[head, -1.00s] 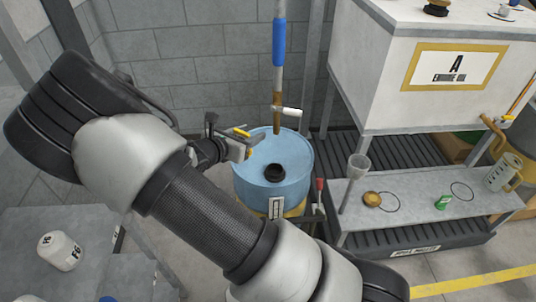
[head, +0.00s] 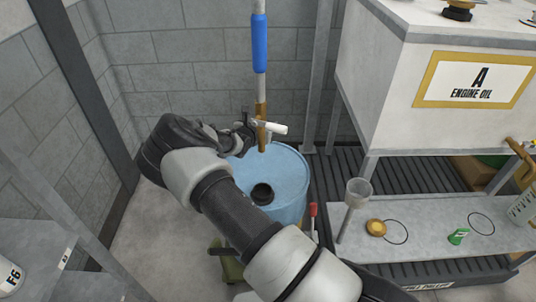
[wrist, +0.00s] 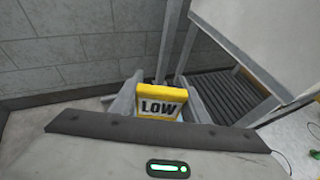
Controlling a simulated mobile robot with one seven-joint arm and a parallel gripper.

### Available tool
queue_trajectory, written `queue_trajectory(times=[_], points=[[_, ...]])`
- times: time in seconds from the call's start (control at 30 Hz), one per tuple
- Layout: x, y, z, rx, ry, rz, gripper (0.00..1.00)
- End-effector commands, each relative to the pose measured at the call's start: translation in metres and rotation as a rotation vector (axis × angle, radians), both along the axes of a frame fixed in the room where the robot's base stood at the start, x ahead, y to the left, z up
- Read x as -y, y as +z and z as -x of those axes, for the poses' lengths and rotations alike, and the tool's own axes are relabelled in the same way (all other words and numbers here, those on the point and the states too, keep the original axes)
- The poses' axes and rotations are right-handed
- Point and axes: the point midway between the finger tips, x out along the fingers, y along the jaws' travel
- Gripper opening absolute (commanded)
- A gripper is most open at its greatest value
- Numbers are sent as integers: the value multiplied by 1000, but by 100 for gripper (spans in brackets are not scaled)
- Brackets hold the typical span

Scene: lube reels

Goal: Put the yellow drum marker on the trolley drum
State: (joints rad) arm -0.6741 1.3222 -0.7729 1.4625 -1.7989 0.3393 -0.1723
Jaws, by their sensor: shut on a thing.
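The yellow marker (wrist: 146,101), lettered LOW, is held between the fingers of my gripper (wrist: 160,104) in the wrist view. In the head view my gripper (head: 240,136) is over the back left part of the blue drum, near the pump pipe; the marker cannot be made out there. The blue drum (head: 290,180) stands upright with a black round fitting (head: 262,193) on its top. My arm covers the drum's left and front. The trolley under it is mostly hidden.
A pump pipe with a blue sleeve (head: 260,45) and a white-handled tap (head: 268,127) rises at the drum's back. Block walls close the back.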

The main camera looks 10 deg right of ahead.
Motion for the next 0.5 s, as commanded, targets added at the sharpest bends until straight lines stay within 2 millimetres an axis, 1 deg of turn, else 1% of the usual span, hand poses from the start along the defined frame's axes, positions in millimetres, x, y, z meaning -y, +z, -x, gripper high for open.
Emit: queue_trajectory(times=[0.03,0.2,0.3,0.43,0.5], points=[[0,-11,0,-3,2,2,20],[0,-44,0,-3,2,2,20],[0,-56,0,-1,0,1,20],[0,-64,0,-1,0,1,20],[0,-71,0,-1,0,1,20]])
